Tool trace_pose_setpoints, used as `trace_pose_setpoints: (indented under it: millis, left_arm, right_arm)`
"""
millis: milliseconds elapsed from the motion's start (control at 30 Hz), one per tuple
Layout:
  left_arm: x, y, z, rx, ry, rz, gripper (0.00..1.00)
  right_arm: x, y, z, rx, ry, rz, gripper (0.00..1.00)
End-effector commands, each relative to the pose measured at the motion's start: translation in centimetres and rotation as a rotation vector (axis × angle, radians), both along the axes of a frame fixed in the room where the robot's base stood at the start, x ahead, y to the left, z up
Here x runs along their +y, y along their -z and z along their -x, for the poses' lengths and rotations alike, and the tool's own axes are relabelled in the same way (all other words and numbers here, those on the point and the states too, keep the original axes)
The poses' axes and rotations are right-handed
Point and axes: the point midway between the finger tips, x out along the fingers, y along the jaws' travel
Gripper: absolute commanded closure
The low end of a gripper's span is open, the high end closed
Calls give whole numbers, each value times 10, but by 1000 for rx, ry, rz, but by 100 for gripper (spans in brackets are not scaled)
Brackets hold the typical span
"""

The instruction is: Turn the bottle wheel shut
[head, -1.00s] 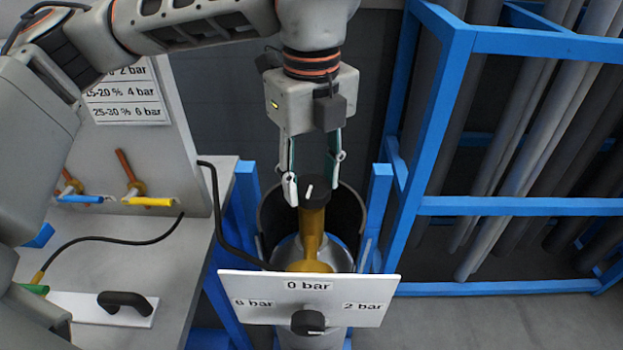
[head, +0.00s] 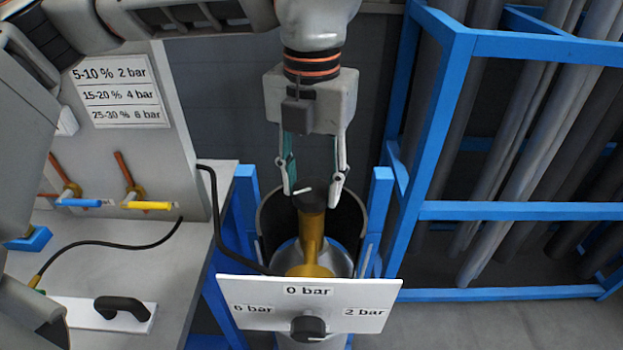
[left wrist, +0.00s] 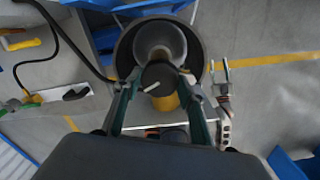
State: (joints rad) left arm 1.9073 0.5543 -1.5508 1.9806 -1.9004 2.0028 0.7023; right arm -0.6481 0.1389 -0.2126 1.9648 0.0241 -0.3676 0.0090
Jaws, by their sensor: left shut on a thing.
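The bottle wheel (head: 312,203) is a black round knob with a white mark, on top of a brass valve (head: 312,232). The grey bottle (head: 341,260) stands upright below it in a dark round holder. My left gripper (head: 313,194) comes down from above and is shut on the wheel, one finger on each side. In the left wrist view the wheel (left wrist: 157,76) sits between the fingertips, its white mark at the lower left. In the head view the mark points left, towards the finger there.
A white panel (head: 265,308) marked 0, 6 and 2 bar, with a black knob (head: 308,328), stands in front of the bottle. A blue rack (head: 520,210) of grey pipes is at the right. A bench (head: 130,260) with a black hose is at the left.

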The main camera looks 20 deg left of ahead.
Motion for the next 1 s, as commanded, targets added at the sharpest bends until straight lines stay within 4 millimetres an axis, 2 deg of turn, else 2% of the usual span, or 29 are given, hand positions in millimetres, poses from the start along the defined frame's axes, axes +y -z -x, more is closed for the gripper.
trace_pose_setpoints:
  millis: [1000]
  left_arm:
    - [0, -2, 0, -1, 964, 1, 81]
  right_arm:
    - [0, -21, -1, -3, -1, 1, 63]
